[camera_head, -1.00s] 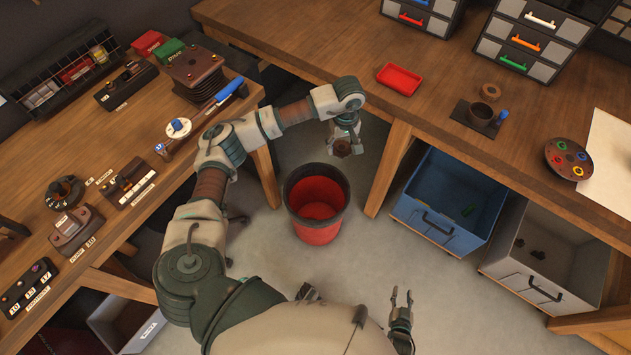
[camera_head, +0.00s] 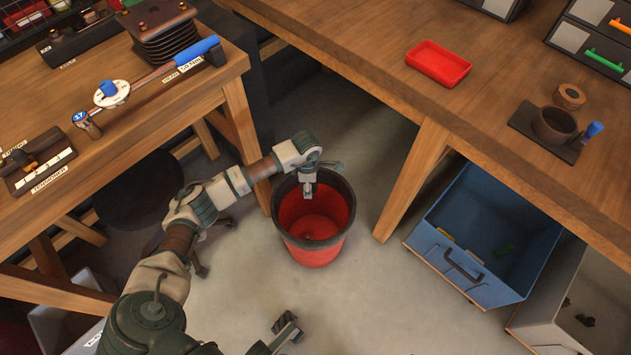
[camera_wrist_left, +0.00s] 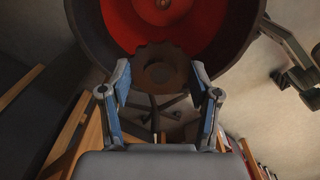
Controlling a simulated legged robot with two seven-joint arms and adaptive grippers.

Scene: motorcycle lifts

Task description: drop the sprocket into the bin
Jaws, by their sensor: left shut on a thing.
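The red bin (camera_head: 312,258) with a dark rim stands on the floor between the two benches; its red inside shows in the left wrist view (camera_wrist_left: 215,30). My left gripper (camera_head: 308,190) hangs over the bin's back part. In the left wrist view it is shut on the brown, toothed, ring-shaped sprocket (camera_wrist_left: 159,72), which sits between the fingertips with the bin's opening beyond. In the head view the sprocket is hard to make out under the gripper. My right gripper (camera_head: 287,328) is low near the bottom edge, open and empty.
A wooden bench (camera_head: 360,70) runs along the back and right, with a red tray (camera_head: 438,63) on it. A bench with tools (camera_head: 150,110) is at left. A blue drawer bin (camera_head: 490,235) stands right of the red bin. Floor in front is clear.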

